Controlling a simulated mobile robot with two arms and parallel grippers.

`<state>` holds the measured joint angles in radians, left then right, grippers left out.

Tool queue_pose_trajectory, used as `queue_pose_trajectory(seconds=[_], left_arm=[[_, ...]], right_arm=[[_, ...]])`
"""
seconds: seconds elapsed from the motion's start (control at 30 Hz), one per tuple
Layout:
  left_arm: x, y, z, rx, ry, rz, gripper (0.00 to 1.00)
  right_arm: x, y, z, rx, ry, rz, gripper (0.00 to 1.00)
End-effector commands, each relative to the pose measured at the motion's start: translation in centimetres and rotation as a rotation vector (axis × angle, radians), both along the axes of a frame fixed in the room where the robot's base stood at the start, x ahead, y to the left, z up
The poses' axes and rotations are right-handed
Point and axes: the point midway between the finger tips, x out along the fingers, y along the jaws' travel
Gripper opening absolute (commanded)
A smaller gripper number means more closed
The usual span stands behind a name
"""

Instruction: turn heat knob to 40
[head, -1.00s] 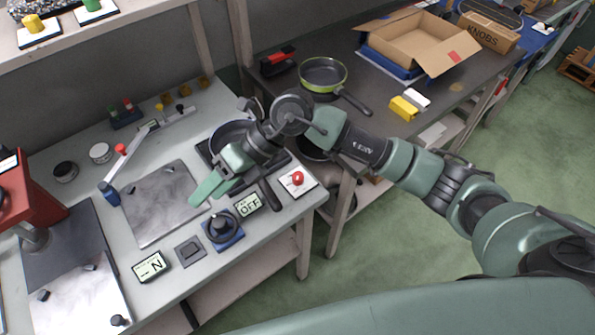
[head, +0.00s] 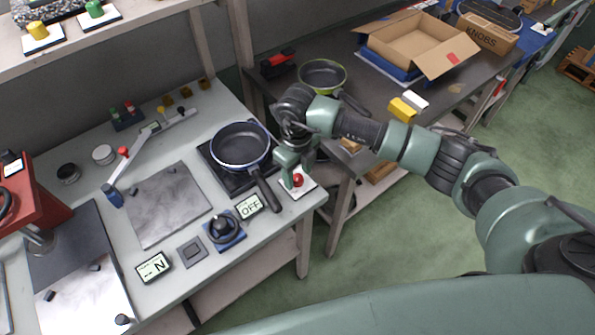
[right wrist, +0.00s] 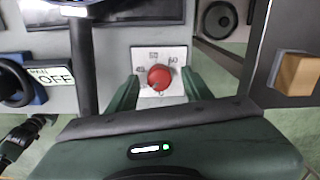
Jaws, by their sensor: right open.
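The red heat knob (head: 298,181) sits on a white plate (head: 310,190) at the table's right front corner. In the right wrist view the knob (right wrist: 160,77) is centred on its plate (right wrist: 180,52), with small numbers around it. Which number it points to is too small to tell. My right gripper (head: 294,178) is over the plate, pointing down. In the right wrist view my right gripper (right wrist: 161,84) is open, one green finger on each side of the knob, with gaps between. A display reading OFF (head: 250,206) is left of the plate.
A dark blue pan (head: 240,144) stands on a black burner plate (head: 206,152), its handle reaching toward the knob plate. A black knob on a blue base (head: 224,243) is in front. An open cardboard box (head: 455,68) is on the back table.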

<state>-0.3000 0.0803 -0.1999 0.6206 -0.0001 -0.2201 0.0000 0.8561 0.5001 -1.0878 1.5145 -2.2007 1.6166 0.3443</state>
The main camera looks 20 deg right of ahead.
Motion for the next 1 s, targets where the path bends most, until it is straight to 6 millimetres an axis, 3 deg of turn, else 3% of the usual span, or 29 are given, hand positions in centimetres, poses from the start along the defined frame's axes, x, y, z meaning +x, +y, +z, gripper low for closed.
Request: queue_pose_trajectory(seconds=[0.3, 0.5, 1.0], left_arm=[[0.05, -0.02, 0.07, 0.000, -0.001, 0.000, 0.36], [0.05, -0.02, 0.07, 0.000, -0.001, 0.000, 0.36], [0.03, -0.03, -0.44, 0.000, 0.000, 0.000, 0.36]], right_arm=[[-0.01, 0.06, -0.47, 0.001, 0.000, 0.001, 0.50], [-0.01, 0.06, -0.45, 0.001, 0.000, 0.001, 0.00], [0.04, 0.00, -0.50, 0.001, -0.001, -0.112, 0.00]])
